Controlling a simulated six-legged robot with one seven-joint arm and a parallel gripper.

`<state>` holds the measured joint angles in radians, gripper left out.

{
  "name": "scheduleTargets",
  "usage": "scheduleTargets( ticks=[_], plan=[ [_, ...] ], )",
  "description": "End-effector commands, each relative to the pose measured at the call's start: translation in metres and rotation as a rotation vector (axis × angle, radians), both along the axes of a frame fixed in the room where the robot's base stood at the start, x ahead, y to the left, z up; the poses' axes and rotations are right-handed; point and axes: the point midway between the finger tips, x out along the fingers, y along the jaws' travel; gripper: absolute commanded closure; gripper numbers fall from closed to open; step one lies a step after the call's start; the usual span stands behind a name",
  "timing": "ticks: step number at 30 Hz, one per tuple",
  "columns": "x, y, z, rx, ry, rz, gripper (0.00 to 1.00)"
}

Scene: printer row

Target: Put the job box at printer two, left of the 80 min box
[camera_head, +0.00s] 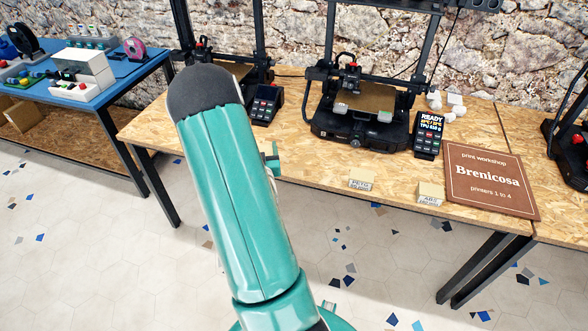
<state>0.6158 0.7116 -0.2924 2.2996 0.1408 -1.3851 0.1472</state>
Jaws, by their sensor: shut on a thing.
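My teal arm (235,205) rises through the middle of the head view and hides part of the bench behind it. My gripper's jaws do not show, nor does anything between them. A small teal part of mine juts out past the arm's right side. Two small cardboard boxes with white labels stand near the front edge of the bench. The left box (361,184) is in front of the middle printer (365,110). The right box (430,194) stands apart from it, beside the sign. Their labels are too small to read surely, so I cannot tell which is the 80 min box.
The wooden bench (310,172) has free room around the left box. A brown Brenicosa sign (490,180) lies at the right. A screen (429,133) reads READY. Another printer (262,100) is partly behind my arm. A blue table (90,75) stands at the left.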

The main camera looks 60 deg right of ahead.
Motion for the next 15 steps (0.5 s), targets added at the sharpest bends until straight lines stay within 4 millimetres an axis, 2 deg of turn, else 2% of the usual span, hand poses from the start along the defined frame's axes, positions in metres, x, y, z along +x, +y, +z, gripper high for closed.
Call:
scheduleTargets(
  ticks=[1,3,6,9,12,15],
  plan=[
    [-0.028,-0.019,0.005,-0.002,-0.003,-0.064,0.53],
    [-0.064,-0.039,0.009,0.000,-0.005,-0.141,0.53],
    [-0.116,-0.063,0.016,-0.002,-0.011,-0.248,0.53],
    [-0.160,-0.078,0.022,-0.003,-0.015,-0.336,0.53],
    [-0.190,-0.086,0.025,-0.001,-0.019,-0.395,0.53],
    [-0.205,-0.090,0.027,-0.001,-0.022,-0.426,0.53]
  ],
)
